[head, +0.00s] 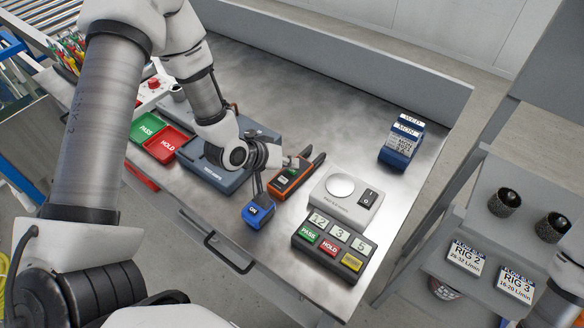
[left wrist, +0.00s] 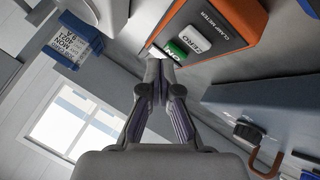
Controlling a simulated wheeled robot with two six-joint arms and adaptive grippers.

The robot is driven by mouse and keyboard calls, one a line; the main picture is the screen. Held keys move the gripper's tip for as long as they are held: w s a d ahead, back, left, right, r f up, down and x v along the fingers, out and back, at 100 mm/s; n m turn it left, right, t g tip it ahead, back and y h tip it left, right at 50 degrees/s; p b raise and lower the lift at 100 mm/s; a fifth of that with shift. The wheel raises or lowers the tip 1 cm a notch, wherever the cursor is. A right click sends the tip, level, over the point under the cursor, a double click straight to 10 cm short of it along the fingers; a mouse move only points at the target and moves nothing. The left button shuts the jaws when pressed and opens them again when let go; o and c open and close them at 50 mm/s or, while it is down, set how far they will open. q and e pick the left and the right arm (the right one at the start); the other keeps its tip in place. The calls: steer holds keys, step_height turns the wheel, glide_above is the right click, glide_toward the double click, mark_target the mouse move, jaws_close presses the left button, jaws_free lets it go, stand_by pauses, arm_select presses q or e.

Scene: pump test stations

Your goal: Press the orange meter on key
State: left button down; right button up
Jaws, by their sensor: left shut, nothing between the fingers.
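The orange clamp meter (head: 282,190) lies on the steel bench, with its dark jaws toward the back right. In the left wrist view the meter (left wrist: 228,22) fills the top, with a white ZERO key (left wrist: 196,38) and a green ON key (left wrist: 176,48). My left gripper (head: 296,163) is shut and empty over the meter. In the left wrist view its fingertips (left wrist: 160,68) are together just below the green key; I cannot tell whether they touch it. The gripper partly hides the meter and its keys in the head view. My right gripper is out of view.
A blue ON block (head: 258,214) stands in front of the meter. A grey scale (head: 345,203) and a PASS/HOLD key panel (head: 330,262) stand close on the right. Green and red trays (head: 168,143) lie left.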

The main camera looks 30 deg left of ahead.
mark_target(290, 172)
arm_select(q)
steer(key=shift+r, duration=0.15)
step_height(290, 172, up, 6)
steer(key=p, duration=0.5)
stand_by(0.4)
